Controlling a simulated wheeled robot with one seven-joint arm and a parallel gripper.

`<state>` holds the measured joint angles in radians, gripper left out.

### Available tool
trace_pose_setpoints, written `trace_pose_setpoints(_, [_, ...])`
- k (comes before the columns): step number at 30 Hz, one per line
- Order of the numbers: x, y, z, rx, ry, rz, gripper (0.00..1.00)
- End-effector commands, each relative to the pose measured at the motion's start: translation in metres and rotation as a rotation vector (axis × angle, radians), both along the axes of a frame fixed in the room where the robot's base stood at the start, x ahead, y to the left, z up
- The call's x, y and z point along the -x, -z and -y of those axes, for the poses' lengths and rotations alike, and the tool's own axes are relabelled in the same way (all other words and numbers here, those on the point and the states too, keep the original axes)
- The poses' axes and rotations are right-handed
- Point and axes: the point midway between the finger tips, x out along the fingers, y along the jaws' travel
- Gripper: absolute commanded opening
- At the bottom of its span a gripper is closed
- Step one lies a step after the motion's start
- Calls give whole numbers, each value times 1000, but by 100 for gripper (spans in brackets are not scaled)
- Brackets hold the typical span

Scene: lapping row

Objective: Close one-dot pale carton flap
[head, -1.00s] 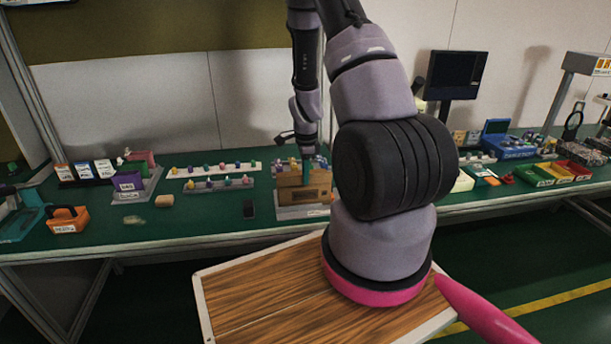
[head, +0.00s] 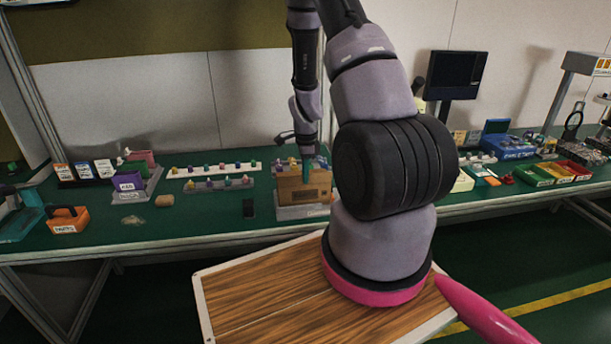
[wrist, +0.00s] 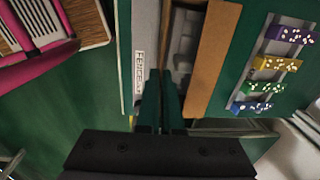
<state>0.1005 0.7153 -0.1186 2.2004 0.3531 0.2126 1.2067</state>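The brown carton (head: 298,190) stands open on a grey base on the green bench; I cannot make out dots on it. In the wrist view its inside (wrist: 185,48) shows grey contents. A wide brown flap (wrist: 214,55) lies open on the far side. The near flap (wrist: 166,28) shows as a thin, nearly upright edge. My gripper (wrist: 161,78) has its two teal fingers close together, with nothing seen between them. In the head view the fingers (head: 306,172) point down at the carton's near top edge; whether they touch it is unclear.
A grey rack (wrist: 262,65) with coloured, white-dotted blocks lies beyond the carton. Blue, green and red bins (head: 560,172) are at the right. The bench front left of the carton is mostly clear.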

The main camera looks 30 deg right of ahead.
Motion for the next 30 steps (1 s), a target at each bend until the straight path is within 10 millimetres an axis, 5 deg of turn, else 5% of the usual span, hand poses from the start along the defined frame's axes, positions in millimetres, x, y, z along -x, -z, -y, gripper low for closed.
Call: trace_pose_setpoints(30, [-7, 1, 2, -36, -2, -134, 0])
